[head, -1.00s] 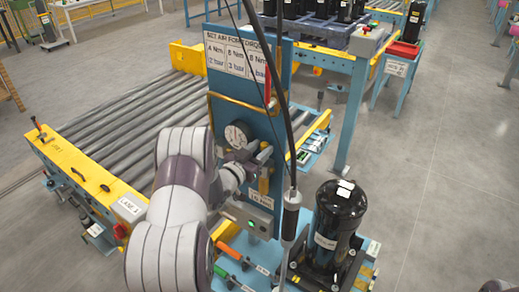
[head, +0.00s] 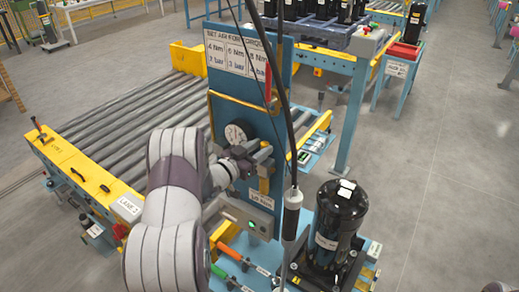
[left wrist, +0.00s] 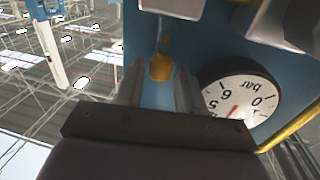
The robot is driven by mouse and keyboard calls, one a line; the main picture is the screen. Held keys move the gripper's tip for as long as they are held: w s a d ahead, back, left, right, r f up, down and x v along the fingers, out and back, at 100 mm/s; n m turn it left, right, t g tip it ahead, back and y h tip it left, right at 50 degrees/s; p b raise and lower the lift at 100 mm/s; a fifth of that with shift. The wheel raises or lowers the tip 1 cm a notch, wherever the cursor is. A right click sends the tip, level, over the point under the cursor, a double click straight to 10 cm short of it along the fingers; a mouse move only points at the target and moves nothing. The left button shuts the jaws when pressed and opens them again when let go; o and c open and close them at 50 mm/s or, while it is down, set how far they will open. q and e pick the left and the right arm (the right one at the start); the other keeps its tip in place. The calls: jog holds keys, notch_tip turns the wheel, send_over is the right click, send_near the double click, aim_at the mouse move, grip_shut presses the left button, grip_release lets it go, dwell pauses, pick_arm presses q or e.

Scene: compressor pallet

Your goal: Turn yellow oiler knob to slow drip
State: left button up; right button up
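The yellow oiler knob (left wrist: 160,67) is a small amber-yellow piece under a thin stem on the blue panel in the left wrist view. My left gripper (left wrist: 160,88) has its two grey fingers apart, one on each side of the knob. I cannot tell whether they touch it. In the head view my left gripper (head: 254,160) is at the right part of the blue panel (head: 226,93), and it hides the knob there. My right gripper is not in view.
A pressure gauge (head: 236,132) sits beside the gripper; it also shows in the left wrist view (left wrist: 238,100). A driver (head: 291,215) hangs from a cable in front of the panel. A black compressor (head: 340,215) stands at right. A roller conveyor (head: 135,115) lies at left.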

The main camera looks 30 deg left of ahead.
pick_arm(q)
jog(key=shift+s+a+f, duration=0.1)
jog(key=shift+s, duration=0.3)
jog(key=b+v, duration=0.3)
jog(key=v, duration=0.9)
